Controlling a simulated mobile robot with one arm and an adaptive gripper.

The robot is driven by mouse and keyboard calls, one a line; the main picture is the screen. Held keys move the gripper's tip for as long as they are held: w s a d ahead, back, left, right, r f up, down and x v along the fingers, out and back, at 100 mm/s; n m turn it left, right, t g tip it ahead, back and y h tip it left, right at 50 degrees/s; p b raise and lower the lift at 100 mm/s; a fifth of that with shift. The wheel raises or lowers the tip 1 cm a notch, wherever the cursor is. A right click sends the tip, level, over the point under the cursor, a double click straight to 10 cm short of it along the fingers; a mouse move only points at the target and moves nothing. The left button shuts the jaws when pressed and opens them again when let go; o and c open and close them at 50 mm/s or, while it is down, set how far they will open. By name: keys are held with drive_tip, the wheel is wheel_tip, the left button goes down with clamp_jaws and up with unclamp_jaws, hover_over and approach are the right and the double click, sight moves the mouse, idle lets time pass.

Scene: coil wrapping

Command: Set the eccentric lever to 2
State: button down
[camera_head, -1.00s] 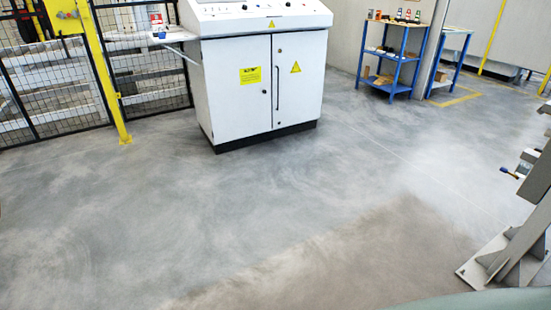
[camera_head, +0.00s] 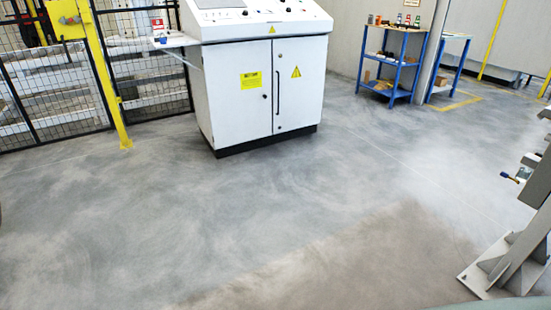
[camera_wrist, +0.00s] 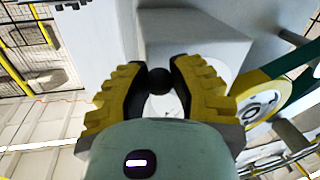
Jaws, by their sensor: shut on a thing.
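In the wrist view, my gripper (camera_wrist: 158,68) has two yellow, stepped fingers with dark inner pads. The fingers are closed on a round black knob (camera_wrist: 158,81), which sits between the pads. I take it for the knob of the eccentric lever; the rest of the lever is mostly hidden behind the fingers and the wrist. No number scale is readable. A grey block-like housing (camera_wrist: 200,50) is just behind the knob. The head view shows neither my gripper nor the knob.
In the head view, a white control cabinet (camera_head: 265,95), a blue shelf (camera_head: 393,62) and a grey stand (camera_head: 515,260) surround open floor.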

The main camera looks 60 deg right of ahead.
drive_tip(key=shift+s+a+f+m+b, duration=0.15)
drive_tip(key=shift+s+f+m+b, duration=0.2)
drive_tip(key=shift+m+b, duration=0.5)
drive_tip(key=shift+s+a+f+m+t+y+b, duration=0.25)
drive_tip(key=shift+s+m+b, duration=0.4)
drive_tip(key=shift+m, duration=0.65)
drive_tip(key=shift+s+a+f+m+t+y+b, duration=0.15)
drive_tip(key=shift+s+a+m+t+b, duration=0.4)
drive_tip(key=shift+m, duration=0.8)
drive_tip(key=shift+s+a+f+m+t+y+b, duration=0.1)
drive_tip(key=shift+s+a+f+m+b, duration=0.2)
drive_tip(key=shift+s+m+b, duration=0.75)
drive_tip(key=shift+w+m+p, duration=0.25)
drive_tip(key=shift+p, duration=0.1)
drive_tip(key=c, duration=1)
unclamp_jaws()
drive_tip(key=shift+w, duration=0.1)
drive_tip(key=shift+o, duration=1.3)
